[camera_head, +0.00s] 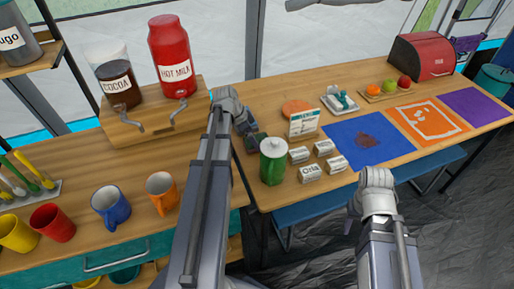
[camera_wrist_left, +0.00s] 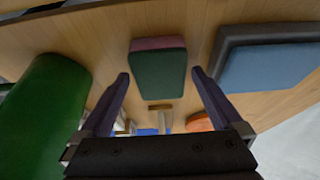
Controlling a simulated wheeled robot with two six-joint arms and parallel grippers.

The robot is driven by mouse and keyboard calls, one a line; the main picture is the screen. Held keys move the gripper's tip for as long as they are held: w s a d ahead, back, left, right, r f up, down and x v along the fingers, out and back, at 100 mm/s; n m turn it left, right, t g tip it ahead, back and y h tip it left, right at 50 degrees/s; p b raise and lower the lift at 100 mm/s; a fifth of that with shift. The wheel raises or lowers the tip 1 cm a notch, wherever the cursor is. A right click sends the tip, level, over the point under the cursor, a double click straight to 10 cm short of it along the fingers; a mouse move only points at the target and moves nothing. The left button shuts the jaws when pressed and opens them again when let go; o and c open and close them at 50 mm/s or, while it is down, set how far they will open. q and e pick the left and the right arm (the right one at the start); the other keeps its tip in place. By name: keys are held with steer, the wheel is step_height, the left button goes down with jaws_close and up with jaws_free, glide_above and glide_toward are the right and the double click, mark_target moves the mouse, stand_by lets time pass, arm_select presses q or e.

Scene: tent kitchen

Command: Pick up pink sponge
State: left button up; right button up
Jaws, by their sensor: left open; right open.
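A block with a pink layer and a dark green layer, the pink sponge (camera_wrist_left: 158,44), lies in the middle of the left wrist view. My left gripper (camera_wrist_left: 160,74) is open and empty, with its fingers spread to either side of the sponge's near part in that picture; I cannot tell how far away it is. In the head view my left arm reaches to the table beside the green canister, and I cannot make out the sponge there. My right gripper (camera_head: 350,221) is partly hidden by its own arm, low before the table's front edge, away from the sponge.
The green canister (camera_head: 273,165) stands close to my left gripper. A blue and grey block (camera_wrist_left: 268,65) lies on the other side in the wrist view. Several small white boxes (camera_head: 310,173) and a blue mat (camera_head: 350,130) are to the right.

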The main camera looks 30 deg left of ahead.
arm_select(q)
steer(key=shift+w+d+f, duration=0.15)
steer(key=shift+w+f, duration=0.05)
steer(key=shift+f, duration=0.45)
steer(key=shift+r, duration=0.1)
arm_select(e)
steer(key=shift+f, duration=0.6)
arm_select(q)
steer(key=c, duration=1.2)
steer(key=shift+o, duration=0.2)
step_height(320, 180, up, 10)
steer(key=p, duration=0.9)
steer(key=shift+p, duration=0.4)
arm_select(e)
step_height(320, 180, up, 10)
